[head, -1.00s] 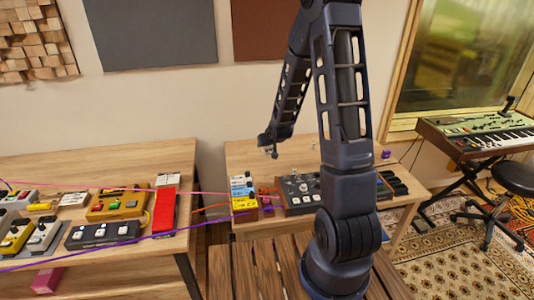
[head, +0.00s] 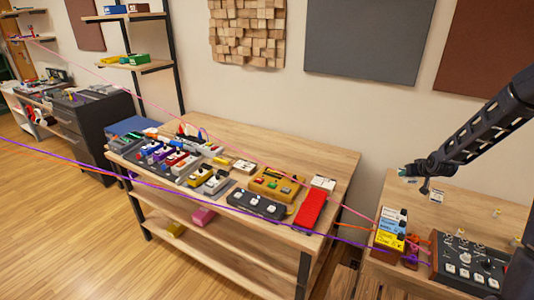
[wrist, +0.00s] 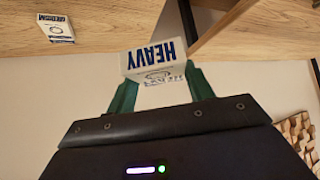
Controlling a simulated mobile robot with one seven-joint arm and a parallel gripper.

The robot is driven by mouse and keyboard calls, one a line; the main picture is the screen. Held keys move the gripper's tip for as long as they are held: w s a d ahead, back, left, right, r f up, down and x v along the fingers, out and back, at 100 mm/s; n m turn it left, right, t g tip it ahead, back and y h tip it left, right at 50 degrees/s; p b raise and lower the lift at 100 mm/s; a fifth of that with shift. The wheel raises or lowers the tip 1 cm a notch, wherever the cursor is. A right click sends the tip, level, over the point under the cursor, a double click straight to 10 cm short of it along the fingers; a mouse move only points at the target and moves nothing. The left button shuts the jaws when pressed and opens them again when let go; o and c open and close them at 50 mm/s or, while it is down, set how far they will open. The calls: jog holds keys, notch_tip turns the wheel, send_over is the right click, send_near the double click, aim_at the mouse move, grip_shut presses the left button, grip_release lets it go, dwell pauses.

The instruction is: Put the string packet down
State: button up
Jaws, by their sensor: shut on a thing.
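My gripper (wrist: 161,92) is shut on a small white string packet (wrist: 154,60) with blue lettering that reads "HEAVY". The wrist view holds it between two green fingertips, with wall and table edges behind it. In the head view my gripper (head: 408,172) is at the right, above the back left part of the right-hand wooden table (head: 462,200). The held packet is too small there to make out clearly. Another white and blue packet (wrist: 55,28) lies on wood in the upper left of the wrist view.
The left table (head: 330,160) is crowded with pedals, including a red one (head: 309,211). Pink and purple cables cross in front. The right table's back is mostly bare.

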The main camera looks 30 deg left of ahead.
jog(key=w+a+n+g+y, duration=0.2)
jog(key=a+n+y, duration=0.15)
jog(key=a, duration=1.15)
jog(key=a+r+n+g+y, duration=0.1)
jog(key=a+r+n+g, duration=0.3)
jog(key=a, duration=1)
jog(key=a+r+n+g+y, duration=0.15)
jog(key=a+r+n, duration=0.3)
jog(key=a, duration=0.85)
jog(key=shift+n+g+h, duration=0.25)
jog(key=shift+n+h, duration=0.05)
jog(key=shift+h, duration=0.2)
notch_tip(320, 180, down, 20)
jog(key=shift+s+f, duration=0.1)
jog(key=shift+s, duration=0.05)
jog(key=shift+f, duration=0.15)
jog(key=o, duration=1)
